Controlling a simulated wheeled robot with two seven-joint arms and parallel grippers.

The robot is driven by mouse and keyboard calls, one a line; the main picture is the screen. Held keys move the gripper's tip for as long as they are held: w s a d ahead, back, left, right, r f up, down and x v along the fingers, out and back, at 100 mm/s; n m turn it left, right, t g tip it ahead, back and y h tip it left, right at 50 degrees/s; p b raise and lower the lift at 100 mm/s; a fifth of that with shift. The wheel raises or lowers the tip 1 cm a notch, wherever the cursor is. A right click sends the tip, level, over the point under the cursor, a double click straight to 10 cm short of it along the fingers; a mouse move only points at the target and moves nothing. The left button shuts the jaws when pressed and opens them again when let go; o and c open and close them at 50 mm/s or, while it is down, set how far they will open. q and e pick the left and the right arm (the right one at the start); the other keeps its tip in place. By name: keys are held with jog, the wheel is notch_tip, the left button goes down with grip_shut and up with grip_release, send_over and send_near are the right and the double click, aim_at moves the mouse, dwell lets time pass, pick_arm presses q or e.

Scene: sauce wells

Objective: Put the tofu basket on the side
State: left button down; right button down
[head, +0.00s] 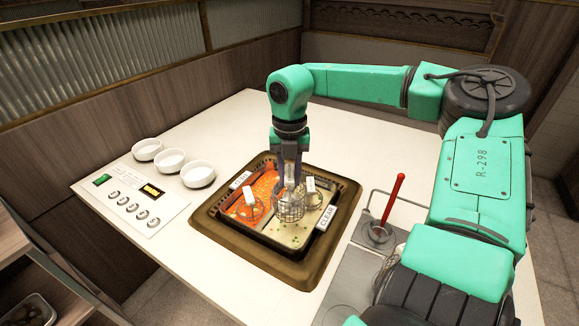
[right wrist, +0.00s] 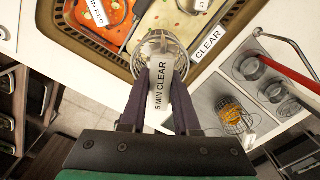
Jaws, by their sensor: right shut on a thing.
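My right gripper (head: 290,172) is shut on the upright tag (right wrist: 160,88) of a wire basket (head: 290,207); the tag reads "5 MIN CLEAR". This basket hangs over the middle of the pot (head: 225,228), near the divider; I cannot tell whether its bottom touches the broth. It also shows between the fingers (right wrist: 160,100) in the right wrist view. A second basket (head: 250,209) stands in the red broth on the left. A third basket (head: 314,198) is in the clear broth behind the held one. I cannot make out which holds tofu. My left gripper is out of view.
Several round wells in a metal plate (right wrist: 212,92) lie right of the pot, one with a wire basket of orange food (right wrist: 232,113). A red-handled tool (head: 393,200) stands there. Three white bowls (head: 171,160) and a button panel (head: 130,203) are left.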

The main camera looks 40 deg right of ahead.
notch_tip(320, 180, down, 12)
jog(key=b, duration=0.9)
jog(key=shift+f+b, duration=0.1)
jog(key=shift+b, duration=0.3)
jog(key=shift+f+b, duration=0.35)
jog(key=shift+f, duration=0.4)
jog(key=shift+b, duration=0.3)
jog(key=shift+f+b, duration=0.35)
jog(key=shift+b, duration=0.05)
grip_release()
